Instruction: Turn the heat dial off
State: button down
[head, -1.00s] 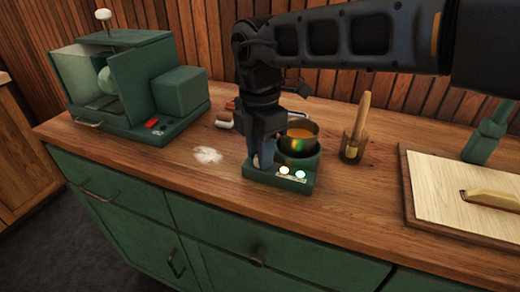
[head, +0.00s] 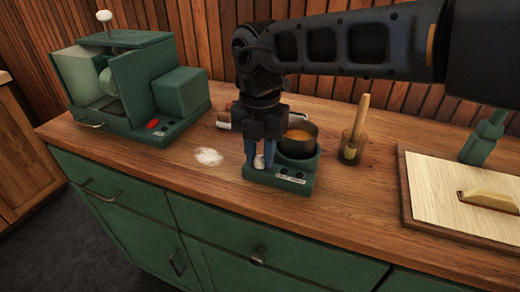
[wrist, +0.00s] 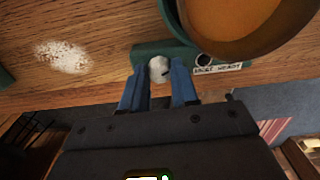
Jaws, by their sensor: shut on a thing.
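The heat dial is a pale round knob (wrist: 159,69) on the front left of a small green heater (head: 293,184). In the wrist view it sits between the two blue fingertips of my gripper (wrist: 159,82). In the head view my gripper (head: 259,160) points down over the dial and hides part of it. The fingers are shut on the dial. A pot (head: 299,138) of orange-brown liquid stands on the heater, beside my gripper. Two small indicator lamps on the heater's front, by a label (wrist: 217,69), look dark.
A jar with a wooden-handled brush (head: 354,142) stands right of the heater. A white powder patch (head: 208,157) lies to the left. A green machine (head: 130,90) stands at far left, and a pale board (head: 460,190) lies at right.

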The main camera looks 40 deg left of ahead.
aim_at(260, 157)
jog(key=n, duration=0.6)
jog(key=shift+r+n, duration=0.1)
jog(key=shift+n, duration=0.2)
jog(key=n, duration=0.6)
jog(key=shift+n, duration=0.4)
jog(key=c, duration=0.9)
grip_release()
jog(key=shift+o, duration=0.2)
jog(key=shift+r+b, duration=0.3)
jog(key=shift+r, duration=3.55)
